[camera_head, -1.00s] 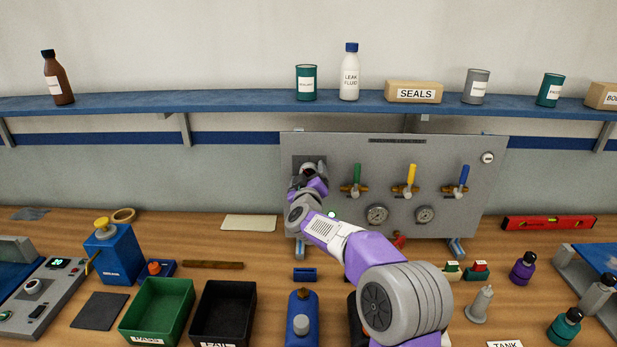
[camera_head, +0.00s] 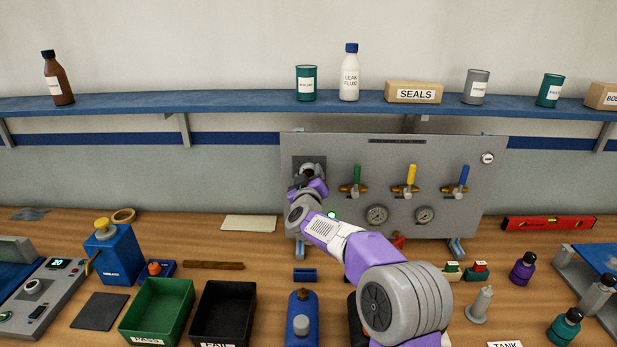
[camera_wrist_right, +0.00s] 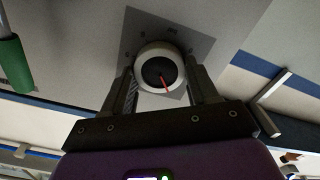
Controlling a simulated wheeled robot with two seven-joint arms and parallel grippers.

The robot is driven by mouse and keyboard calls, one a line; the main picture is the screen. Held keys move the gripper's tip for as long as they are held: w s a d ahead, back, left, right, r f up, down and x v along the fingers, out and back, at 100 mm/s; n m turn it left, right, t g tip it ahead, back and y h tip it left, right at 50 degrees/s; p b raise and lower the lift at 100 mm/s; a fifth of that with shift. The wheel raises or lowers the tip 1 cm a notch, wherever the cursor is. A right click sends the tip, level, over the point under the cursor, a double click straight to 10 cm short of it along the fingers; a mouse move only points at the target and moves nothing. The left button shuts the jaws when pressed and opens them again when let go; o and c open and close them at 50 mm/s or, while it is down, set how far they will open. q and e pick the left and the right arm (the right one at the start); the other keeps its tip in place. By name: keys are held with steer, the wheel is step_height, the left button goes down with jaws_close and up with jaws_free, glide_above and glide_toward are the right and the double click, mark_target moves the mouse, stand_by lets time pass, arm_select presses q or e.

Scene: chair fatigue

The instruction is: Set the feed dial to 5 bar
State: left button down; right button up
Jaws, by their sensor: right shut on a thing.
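The feed dial (camera_wrist_right: 150,75) shows in the right wrist view as a round pale knob with a dark centre and a red pointer line, on a darker square plate (camera_wrist_right: 190,47). The pointer slants toward the lower right of that picture; I cannot read any scale. My right gripper (camera_wrist_right: 160,85) is shut on the dial, one finger at each side. In the head view my right gripper (camera_head: 309,175) is at the upper left of the grey panel (camera_head: 400,150) and hides much of the dial. My left gripper is not in view.
Green, yellow and blue valve levers (camera_head: 411,175) stand right of the dial, with two gauges (camera_head: 377,214) below. A blue shelf (camera_head: 240,103) with bottles and boxes runs above. Green (camera_head: 150,329) and black bins stand on the bench in front.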

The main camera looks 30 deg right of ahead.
steer(key=m, duration=0.6)
steer(key=m+b, duration=0.2)
steer(key=m, duration=0.4)
steer(key=shift+s+d, duration=0.1)
steer(key=shift+d, duration=0.05)
steer(key=m+b, duration=0.2)
steer(key=m, duration=0.2)
steer(key=shift+f, duration=0.15)
steer(key=m+b, duration=0.1)
steer(key=m, duration=0.2)
steer(key=shift+m, duration=0.3)
steer(key=m+b, duration=0.2)
steer(key=m, duration=0.1)
steer(key=shift+m+b, duration=0.6)
steer(key=shift+m, duration=1)
